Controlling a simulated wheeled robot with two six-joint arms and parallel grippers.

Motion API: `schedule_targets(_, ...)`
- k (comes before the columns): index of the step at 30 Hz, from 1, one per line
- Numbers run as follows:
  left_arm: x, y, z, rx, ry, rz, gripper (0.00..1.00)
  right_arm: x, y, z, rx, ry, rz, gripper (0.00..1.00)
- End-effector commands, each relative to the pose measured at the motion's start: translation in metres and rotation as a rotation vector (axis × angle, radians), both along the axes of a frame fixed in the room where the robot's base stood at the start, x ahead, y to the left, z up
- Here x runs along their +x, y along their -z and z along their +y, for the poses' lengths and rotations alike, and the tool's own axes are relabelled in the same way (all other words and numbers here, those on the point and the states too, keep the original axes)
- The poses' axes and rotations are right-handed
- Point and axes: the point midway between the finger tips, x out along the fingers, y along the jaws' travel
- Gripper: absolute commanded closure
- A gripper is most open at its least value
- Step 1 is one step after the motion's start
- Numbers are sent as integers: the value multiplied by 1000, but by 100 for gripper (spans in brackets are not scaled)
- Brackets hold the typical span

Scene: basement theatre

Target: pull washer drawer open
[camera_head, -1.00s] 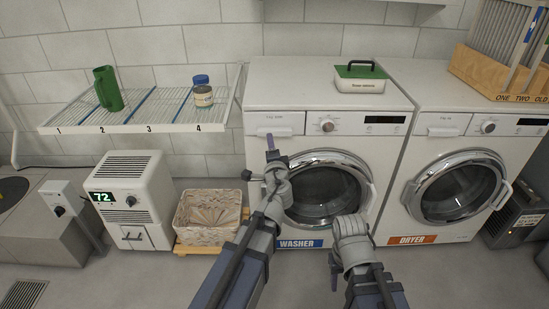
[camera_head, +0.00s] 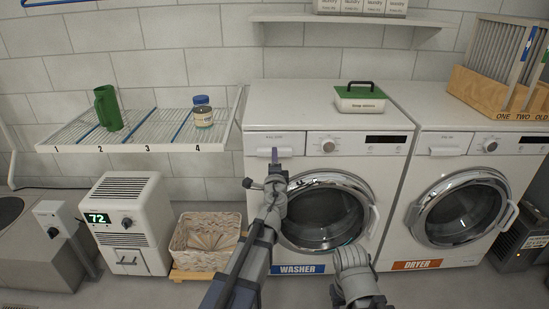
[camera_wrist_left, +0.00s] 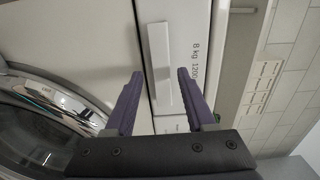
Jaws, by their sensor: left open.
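The white washer (camera_head: 322,112) stands in the middle, with its detergent drawer (camera_head: 258,142) at the upper left of its front, shut. My left gripper (camera_head: 274,154) has purple fingers and is in front of the drawer's handle, partly covering it in the head view. In the left wrist view, the open fingers (camera_wrist_left: 160,78) lie on either side of the white drawer handle (camera_wrist_left: 160,58), with gaps to both; whether the tips reach its depth is unclear. My right gripper (camera_head: 352,262) is low in front of the washer door, its fingers hidden.
The dryer (camera_head: 470,140) stands right of the washer. A green-lidded box (camera_head: 360,104) sits on the washer top.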

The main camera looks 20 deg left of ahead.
Motion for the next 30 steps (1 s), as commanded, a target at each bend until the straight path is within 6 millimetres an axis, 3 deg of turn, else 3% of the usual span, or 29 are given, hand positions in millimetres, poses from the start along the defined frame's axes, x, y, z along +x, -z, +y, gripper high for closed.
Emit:
schedule_targets(3, 17, 0, 4, 0, -1, 0, 45, 0, 0, 0, 0, 0, 0, 50)
schedule_targets(12, 19, 0, 6, 0, 0, 0, 45, 0, 0, 0, 0, 0, 0, 50)
schedule_targets(27, 19, 0, 5, -1, 0, 0, 100, 0, 0, 0, 0, 0, 0, 50)
schedule_targets(30, 19, 0, 5, -1, 0, 0, 100, 0, 0, 0, 0, 0, 0, 50)
